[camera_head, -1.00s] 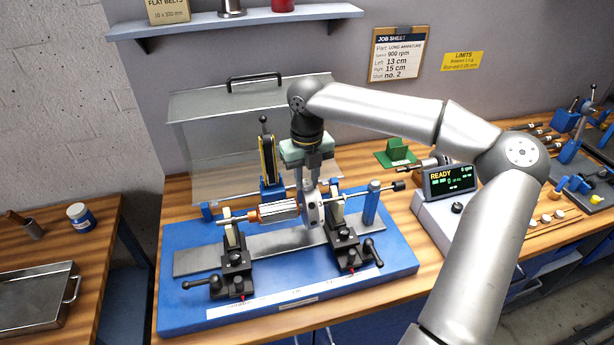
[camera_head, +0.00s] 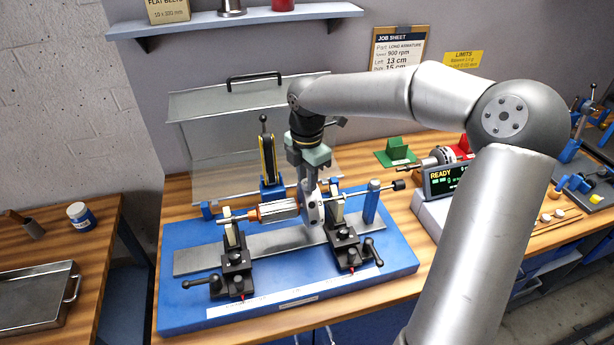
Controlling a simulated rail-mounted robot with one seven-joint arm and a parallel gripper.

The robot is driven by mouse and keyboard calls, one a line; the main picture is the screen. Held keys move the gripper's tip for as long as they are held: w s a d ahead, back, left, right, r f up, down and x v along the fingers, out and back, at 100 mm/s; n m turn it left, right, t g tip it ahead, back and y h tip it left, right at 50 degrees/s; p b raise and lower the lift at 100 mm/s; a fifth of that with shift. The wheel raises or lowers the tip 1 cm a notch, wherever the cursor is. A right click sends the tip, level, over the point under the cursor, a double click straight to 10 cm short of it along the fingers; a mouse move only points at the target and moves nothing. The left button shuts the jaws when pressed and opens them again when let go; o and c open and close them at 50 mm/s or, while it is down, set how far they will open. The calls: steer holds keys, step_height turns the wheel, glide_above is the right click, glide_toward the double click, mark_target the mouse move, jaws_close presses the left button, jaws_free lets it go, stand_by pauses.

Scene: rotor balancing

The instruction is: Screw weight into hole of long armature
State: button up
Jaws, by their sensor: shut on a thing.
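The long armature (camera_head: 281,211) lies level across two black supports on the blue balancing machine (camera_head: 190,315). Its pale disc (camera_head: 314,211) stands upright near the right support. My gripper (camera_head: 312,188) points down from above, with its fingertips at the top of the disc. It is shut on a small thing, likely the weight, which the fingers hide. I cannot make out the hole or whether the weight's thread is in it.
A clear guard (camera_head: 215,150) stands open behind the machine. A display (camera_head: 446,180) reading READY stands to the right, partly behind my arm. A green block (camera_head: 397,150) sits behind it. A metal tray (camera_head: 35,297) is on the left bench.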

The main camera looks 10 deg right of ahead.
steer(key=m+b, duration=0.1)
steer(key=m, duration=0.6)
steer(key=shift+f, duration=0.15)
steer(key=m+b, duration=0.1)
steer(key=m, duration=0.3)
steer(key=shift+a, duration=0.1)
steer(key=m, duration=0.3)
steer(key=shift+b, duration=0.4)
